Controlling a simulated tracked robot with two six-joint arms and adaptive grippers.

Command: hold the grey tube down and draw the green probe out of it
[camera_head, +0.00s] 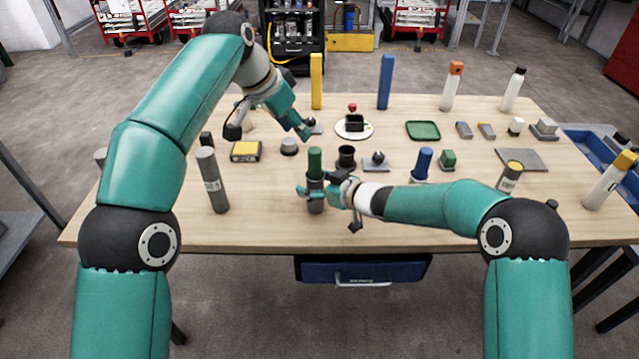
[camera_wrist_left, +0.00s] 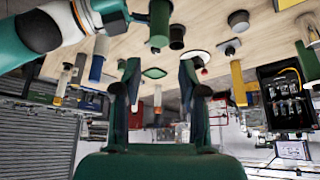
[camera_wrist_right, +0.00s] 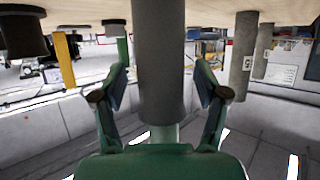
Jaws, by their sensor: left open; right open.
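The grey tube (camera_head: 316,206) stands upright near the front middle of the table. The green probe (camera_head: 315,162) sticks up out of its top. My right gripper (camera_head: 318,187) is open around the tube. In the right wrist view the tube (camera_wrist_right: 160,70) stands between its fingers with gaps on both sides. My left gripper (camera_head: 306,128) is open and empty, above the table and behind the probe. In the left wrist view its fingers (camera_wrist_left: 160,82) show apart, with the green probe (camera_wrist_left: 160,22) beyond them at the top. The probe's lower part is hidden in the tube.
A taller grey cylinder (camera_head: 212,180) stands to the left. A black cup (camera_head: 346,156) and a grey block with a ball (camera_head: 376,161) stand just behind right of the tube. A blue cylinder (camera_head: 422,163) is further right.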

